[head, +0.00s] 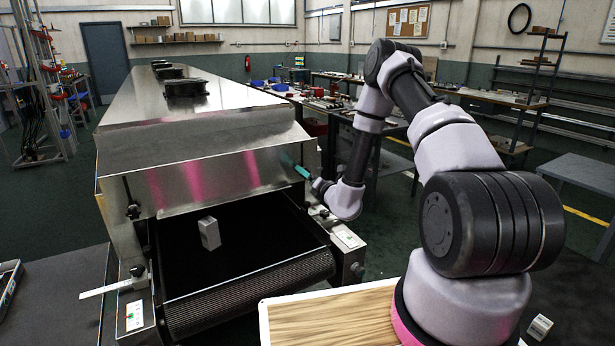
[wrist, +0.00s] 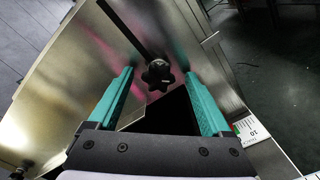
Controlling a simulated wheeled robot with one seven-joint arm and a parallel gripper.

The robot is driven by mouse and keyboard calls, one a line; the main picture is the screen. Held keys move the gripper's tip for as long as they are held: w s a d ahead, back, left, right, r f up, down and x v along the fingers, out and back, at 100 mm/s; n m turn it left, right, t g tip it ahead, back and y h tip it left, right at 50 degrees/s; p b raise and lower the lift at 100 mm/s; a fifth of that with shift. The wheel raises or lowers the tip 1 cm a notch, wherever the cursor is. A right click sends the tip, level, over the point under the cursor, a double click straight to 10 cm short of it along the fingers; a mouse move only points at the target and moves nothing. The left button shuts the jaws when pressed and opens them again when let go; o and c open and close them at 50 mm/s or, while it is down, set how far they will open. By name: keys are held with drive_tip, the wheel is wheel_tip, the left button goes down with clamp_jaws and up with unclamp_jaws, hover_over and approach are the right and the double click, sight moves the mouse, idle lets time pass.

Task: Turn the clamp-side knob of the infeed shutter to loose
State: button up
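The infeed shutter (head: 205,178) is a shiny metal plate across the dryer mouth. In the wrist view, a black lobed knob (wrist: 158,75) sits at a slot in the metal, in the gap between my fingertips. I cannot tell whether the fingers touch it. My gripper (wrist: 159,72) has two teal fingers, spread open on either side of the knob. In the head view, my gripper (head: 301,171) is at the shutter's right end, and the knob there is hidden. On the left side, dark knobs show, an upper one (head: 133,211) and a lower one (head: 137,270).
A grey block (head: 209,233) stands on the black belt (head: 240,262) under the shutter. A scale plate (head: 348,239) sits at the right of the mouth, another (head: 134,315) at the left. A wood-topped table (head: 330,322) is in front. A workbench stands behind my arm.

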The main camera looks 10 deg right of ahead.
drive_tip(key=v, duration=1)
drive_tip(key=shift+s, duration=0.4)
drive_tip(key=shift+r, duration=0.15)
